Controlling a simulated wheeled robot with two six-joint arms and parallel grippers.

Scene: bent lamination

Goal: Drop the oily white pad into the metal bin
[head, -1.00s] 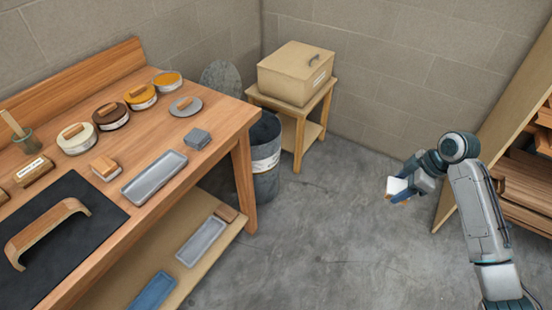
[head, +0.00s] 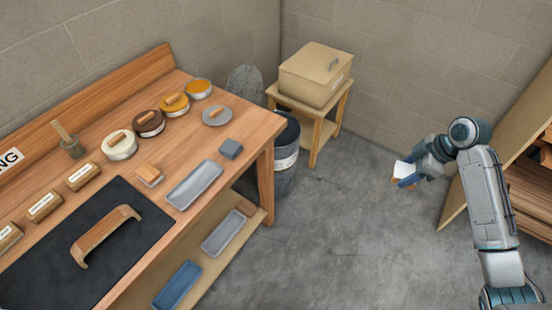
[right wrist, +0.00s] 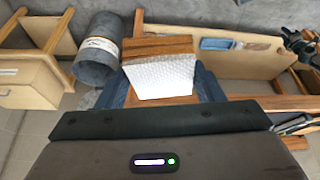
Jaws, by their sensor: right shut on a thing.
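The white pad (head: 403,169) is held in my right gripper (head: 404,179), over open floor at the right. In the right wrist view the pad (right wrist: 162,77) has a fine dimpled face, with wood-coloured edges above and below it. The blue fingers (right wrist: 162,92) are shut on it from both sides. The grey metal bin (head: 285,177) stands on the floor by the bench's right end, with a pale label and a dark open mouth. The bench partly hides it. The bin (right wrist: 97,57) also shows up left in the wrist view, apart from the pad. My left gripper is out of view.
The wooden bench (head: 226,108) carries tins, blocks, a tray and a black mat. A small stand (head: 314,143) with a beige box (head: 316,75) is right of the bin. A round grey lid (head: 245,83) leans behind. Floor between arm and bin is clear.

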